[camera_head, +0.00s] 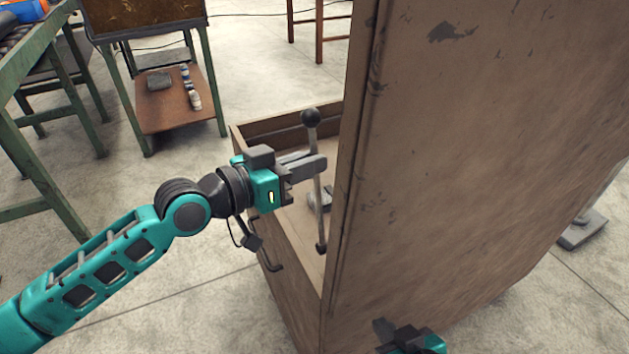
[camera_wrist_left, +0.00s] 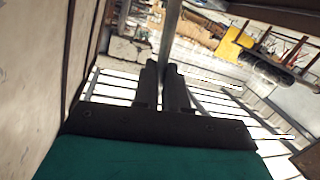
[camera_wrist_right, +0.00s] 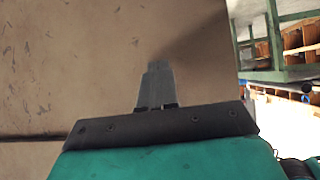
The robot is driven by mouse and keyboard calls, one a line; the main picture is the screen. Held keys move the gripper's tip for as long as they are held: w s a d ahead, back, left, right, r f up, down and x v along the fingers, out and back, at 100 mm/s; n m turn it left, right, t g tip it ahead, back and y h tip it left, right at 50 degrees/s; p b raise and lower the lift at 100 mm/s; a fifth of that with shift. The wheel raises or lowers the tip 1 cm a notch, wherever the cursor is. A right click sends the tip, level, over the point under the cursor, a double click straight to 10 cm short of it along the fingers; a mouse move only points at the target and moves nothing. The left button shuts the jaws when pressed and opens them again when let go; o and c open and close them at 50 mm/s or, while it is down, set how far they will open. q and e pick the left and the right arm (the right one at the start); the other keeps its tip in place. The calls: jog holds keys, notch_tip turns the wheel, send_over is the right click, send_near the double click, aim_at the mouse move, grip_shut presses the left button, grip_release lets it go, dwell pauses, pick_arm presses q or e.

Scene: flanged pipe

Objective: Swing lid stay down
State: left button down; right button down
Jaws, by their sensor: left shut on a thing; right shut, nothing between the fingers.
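The lid stay (camera_head: 318,205) is a thin grey metal rod with a black ball at its top and a dark joint at its lower end by the chest's rim. It stands nearly upright. My left gripper (camera_head: 317,165) is shut around the rod below the ball; the rod also shows between the fingers in the left wrist view (camera_wrist_left: 171,35). The lid (camera_head: 470,150) is a large brown, scuffed panel standing raised. My right gripper (camera_wrist_right: 155,85) is shut and empty, facing a brown scuffed surface; only a little of it shows at the head view's bottom edge (camera_head: 385,330).
The open wooden chest (camera_head: 285,315) has a dark handle (camera_head: 268,262) on its side. A small grey object (camera_head: 325,197) lies inside it. A green-framed bench (camera_head: 180,100) stands at the back left, another green frame (camera_head: 40,180) at the far left. Concrete floor lies clear between.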

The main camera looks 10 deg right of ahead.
jog(key=shift+w+a, duration=0.15)
jog(key=shift+a, duration=0.15)
jog(key=shift+w+r, duration=0.25)
pick_arm(q)
jog(key=shift+w+a+f, duration=0.1)
jog(key=shift+w+a, duration=0.1)
jog(key=shift+w, duration=0.2)
jog(key=c, duration=1.2)
grip_release()
pick_arm(e)
jog(key=shift+s+d+f, duration=0.1)
jog(key=shift+s+f, duration=0.05)
jog(key=shift+f, duration=0.1)
pick_arm(q)
jog(key=shift+o, duration=0.2)
